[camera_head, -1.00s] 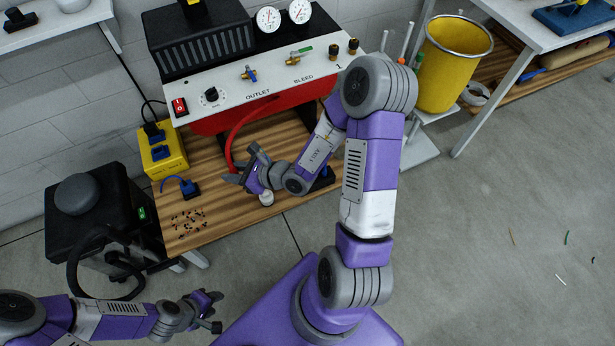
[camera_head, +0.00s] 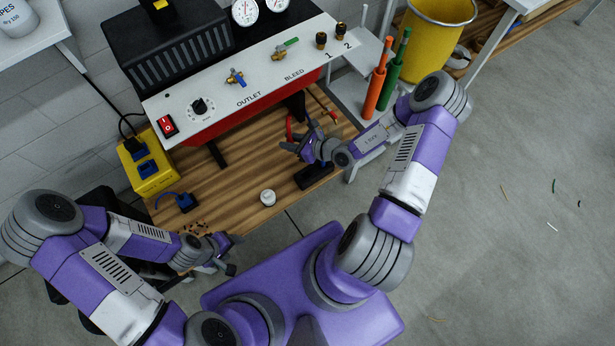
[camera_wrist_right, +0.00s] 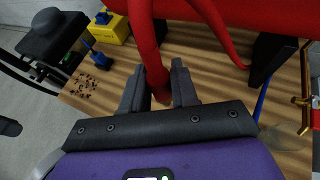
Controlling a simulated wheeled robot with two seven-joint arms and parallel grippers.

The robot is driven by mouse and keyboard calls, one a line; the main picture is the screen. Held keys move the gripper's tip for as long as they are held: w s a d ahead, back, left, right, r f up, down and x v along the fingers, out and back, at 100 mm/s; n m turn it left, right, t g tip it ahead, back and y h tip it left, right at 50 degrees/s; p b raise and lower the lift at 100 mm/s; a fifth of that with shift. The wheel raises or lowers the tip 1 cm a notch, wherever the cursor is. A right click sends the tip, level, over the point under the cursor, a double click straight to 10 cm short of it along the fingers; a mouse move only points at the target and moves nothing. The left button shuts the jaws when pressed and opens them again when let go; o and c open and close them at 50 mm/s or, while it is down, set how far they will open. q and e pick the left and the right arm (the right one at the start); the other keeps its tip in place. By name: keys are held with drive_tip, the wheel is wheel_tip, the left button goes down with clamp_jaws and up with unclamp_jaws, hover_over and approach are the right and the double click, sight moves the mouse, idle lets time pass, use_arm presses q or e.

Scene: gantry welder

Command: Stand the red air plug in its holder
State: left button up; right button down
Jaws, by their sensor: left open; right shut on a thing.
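My right gripper (camera_head: 297,147) is above the right part of the wooden bench, below the front of the red machine. In the right wrist view its two dark fingers (camera_wrist_right: 160,92) are shut on the lower end of a red hose (camera_wrist_right: 146,40), where the red air plug is; the plug itself is mostly hidden between the fingers. The hose also shows in the head view (camera_head: 289,126). A dark block (camera_head: 316,174) lies on the bench just below the right gripper; I cannot tell if it is the holder. My left gripper (camera_head: 232,256) is open and empty near the bench's front left corner.
A small white round piece (camera_head: 267,198) stands on the bench (camera_head: 235,185). A yellow socket box (camera_head: 152,165) and a blue plug (camera_head: 183,201) are at left. Orange (camera_head: 375,92) and green (camera_head: 396,62) rods stand at right near a yellow bucket (camera_head: 438,40).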

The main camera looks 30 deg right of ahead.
drive_tip(key=t+p, duration=0.1)
drive_tip(key=p, duration=0.1)
hover_over(306, 171)
drive_tip(key=s, duration=0.2)
wheel_tip(306, 171, down, 11)
drive_tip(key=shift+m+h, duration=0.4)
drive_tip(key=f+b, duration=0.2)
drive_tip(key=f, duration=0.1)
drive_tip(key=f+b, duration=0.2)
drive_tip(key=f, duration=0.1)
drive_tip(key=f+b, duration=0.2)
drive_tip(key=f, duration=0.2)
drive_tip(key=shift+w+a, duration=0.25)
drive_tip(key=shift+a, duration=0.1)
drive_tip(key=shift+r, duration=0.15)
drive_tip(key=shift+f, duration=0.6)
drive_tip(key=c, duration=0.9)
unclamp_jaws()
